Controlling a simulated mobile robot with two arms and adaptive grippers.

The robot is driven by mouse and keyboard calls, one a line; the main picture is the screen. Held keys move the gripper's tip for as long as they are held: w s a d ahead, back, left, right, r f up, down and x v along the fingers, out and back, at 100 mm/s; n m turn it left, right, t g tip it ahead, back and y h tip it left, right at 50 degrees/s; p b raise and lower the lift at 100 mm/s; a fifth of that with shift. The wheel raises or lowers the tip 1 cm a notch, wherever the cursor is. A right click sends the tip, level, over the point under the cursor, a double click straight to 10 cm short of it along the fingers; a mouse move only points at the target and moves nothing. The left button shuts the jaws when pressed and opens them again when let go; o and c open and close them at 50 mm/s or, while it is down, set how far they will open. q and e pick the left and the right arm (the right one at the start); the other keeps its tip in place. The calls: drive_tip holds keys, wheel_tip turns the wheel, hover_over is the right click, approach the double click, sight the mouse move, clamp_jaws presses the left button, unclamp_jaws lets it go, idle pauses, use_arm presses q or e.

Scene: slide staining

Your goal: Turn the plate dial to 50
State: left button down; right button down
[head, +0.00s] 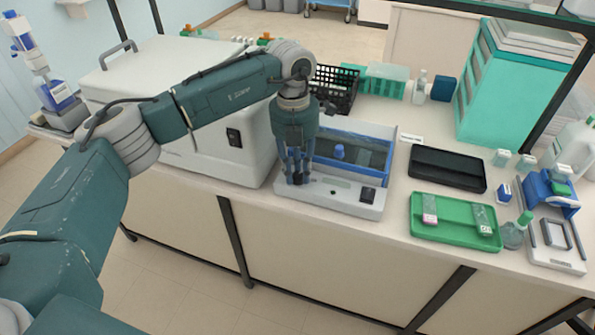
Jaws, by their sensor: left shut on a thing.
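The staining device (345,200) stands at the bench's front edge, with a blue-framed tray, a blue knob (339,151) on top and a pale front panel. My left gripper (297,179) points down at the left part of that panel, its blue fingers shut on the plate dial. The fingers hide the dial, so its mark and setting cannot be read. My right gripper is not in view.
A large white box (185,75) stands close to the left of the device. To the right are a black tray (447,169), a green tray (455,236) with two slide-like pieces, a flask (513,234) and a balance-like device (556,250). A black basket (337,88) stands behind.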

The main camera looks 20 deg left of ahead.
sight(296, 173)
use_arm(q)
drive_tip(key=shift+w+r, duration=0.1)
drive_tip(key=shift+r, duration=0.05)
drive_tip(key=c, duration=1.5)
unclamp_jaws()
drive_tip(key=shift+o, duration=0.2)
wheel_tip(296, 173, up, 12)
drive_tip(key=shift+a, duration=0.3)
